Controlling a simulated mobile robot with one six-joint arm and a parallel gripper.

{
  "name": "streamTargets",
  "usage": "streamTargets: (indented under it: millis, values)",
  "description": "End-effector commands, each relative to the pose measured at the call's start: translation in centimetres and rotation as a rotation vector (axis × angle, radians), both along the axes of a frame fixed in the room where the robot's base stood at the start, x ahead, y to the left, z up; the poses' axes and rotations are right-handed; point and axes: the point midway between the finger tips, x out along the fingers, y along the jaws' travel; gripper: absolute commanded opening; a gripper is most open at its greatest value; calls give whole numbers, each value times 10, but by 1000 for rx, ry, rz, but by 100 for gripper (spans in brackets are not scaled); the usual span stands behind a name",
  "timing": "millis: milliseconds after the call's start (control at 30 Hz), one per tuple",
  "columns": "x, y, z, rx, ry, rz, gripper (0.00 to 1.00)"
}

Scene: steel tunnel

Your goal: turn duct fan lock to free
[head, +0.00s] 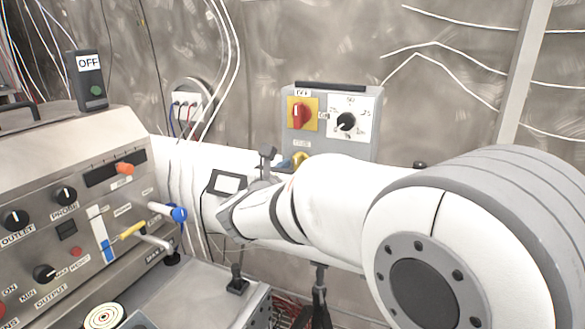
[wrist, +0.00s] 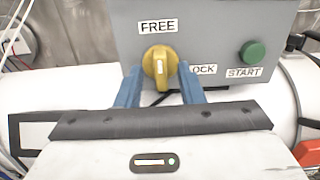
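The yellow lock knob (wrist: 160,66) is on the grey box, with a FREE label (wrist: 158,26) above it and a LOCK label (wrist: 204,69) to its right. Its white mark stands upright, towards FREE. My gripper (wrist: 158,80) is open, with one blue finger on each side of the knob. The fingers look slightly apart from it; contact is hard to tell. In the head view, a small part of the yellow knob (head: 300,158) shows above my white arm, which hides most of the gripper.
A green START button (wrist: 253,53) is right of the knob. Above, the grey box (head: 330,92) carries a red switch (head: 300,114) on yellow and a black dial (head: 346,121). A steel console (head: 75,200) with knobs and levers stands at left. White cables hang on the wall.

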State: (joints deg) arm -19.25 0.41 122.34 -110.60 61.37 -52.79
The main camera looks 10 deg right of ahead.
Motion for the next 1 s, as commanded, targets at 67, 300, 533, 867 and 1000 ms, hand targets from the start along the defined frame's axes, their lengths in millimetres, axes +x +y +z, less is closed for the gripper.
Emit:
streamTargets:
  millis: [67, 300, 533, 867, 1000]
  values:
    - [-5, 5, 0, 0, -1, 2, 35]
    - [-37, 29, 0, 0, -1, 5, 35]
    - [-58, 43, 0, -1, -1, 2, 35]
    - [-61, 45, 0, 0, 0, 0, 35]
    - [-64, 37, -3, 39, 2, -22, 35]
